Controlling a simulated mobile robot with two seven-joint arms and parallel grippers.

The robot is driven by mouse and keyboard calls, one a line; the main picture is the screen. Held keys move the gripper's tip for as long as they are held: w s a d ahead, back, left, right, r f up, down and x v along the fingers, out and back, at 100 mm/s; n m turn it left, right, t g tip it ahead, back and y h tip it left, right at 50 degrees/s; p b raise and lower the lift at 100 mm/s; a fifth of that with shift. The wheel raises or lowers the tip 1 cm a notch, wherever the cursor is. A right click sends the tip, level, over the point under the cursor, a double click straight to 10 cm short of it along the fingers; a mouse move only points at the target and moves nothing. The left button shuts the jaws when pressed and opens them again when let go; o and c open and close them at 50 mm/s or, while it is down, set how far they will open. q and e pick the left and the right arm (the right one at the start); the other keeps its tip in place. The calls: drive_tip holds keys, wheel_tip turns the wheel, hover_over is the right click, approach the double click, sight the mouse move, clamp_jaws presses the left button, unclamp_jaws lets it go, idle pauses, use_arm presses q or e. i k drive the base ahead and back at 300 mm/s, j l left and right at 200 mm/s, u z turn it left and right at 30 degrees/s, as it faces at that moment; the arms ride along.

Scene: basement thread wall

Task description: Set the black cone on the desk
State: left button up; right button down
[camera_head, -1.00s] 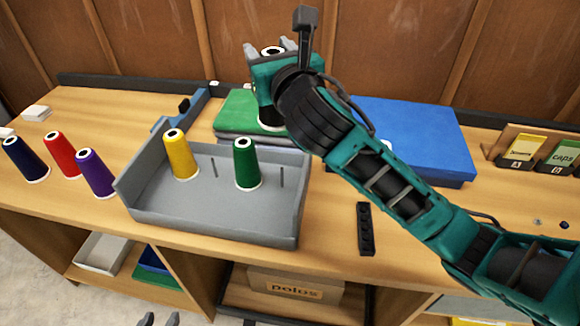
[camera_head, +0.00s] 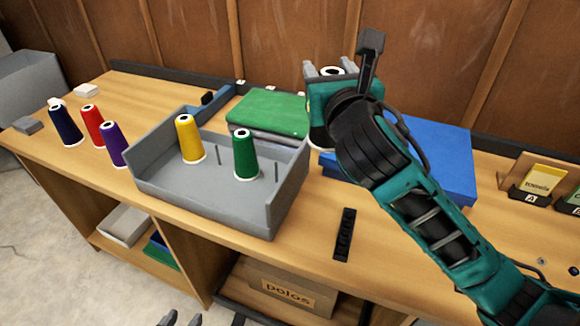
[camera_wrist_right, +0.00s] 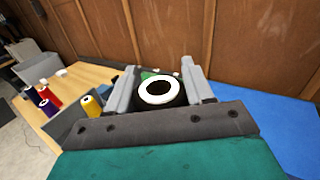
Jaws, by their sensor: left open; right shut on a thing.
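The black cone (camera_wrist_right: 157,102), with a white ring top, stands upright between the two fingers of my right gripper (camera_wrist_right: 158,88). In the head view, that gripper (camera_head: 330,72) is shut on the cone, and its arm hides most of it. The cone appears near the left end of the blue box, and I cannot tell its height over the surface. The wooden desk (camera_head: 285,245) runs across the head view. My left gripper (camera_head: 181,319) shows only its fingertips at the bottom edge, open and away from the desk.
A grey tray (camera_head: 215,212) holds a yellow cone (camera_head: 189,140) and a green cone (camera_head: 245,155). Blue, red and purple cones stand left of it. A green book (camera_head: 268,112) and a blue box (camera_head: 440,180) lie behind. A black strip (camera_head: 344,234) lies on the front desk.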

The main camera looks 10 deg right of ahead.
sight(423, 271)
drive_tip(key=k+l, duration=0.15)
drive_tip(key=l, duration=0.2)
drive_tip(key=k+l+u, duration=0.1)
drive_tip(key=l, duration=0.25)
drive_tip(key=k+l, duration=0.25)
drive_tip(key=l+u, duration=0.05)
drive_tip(key=l, duration=0.05)
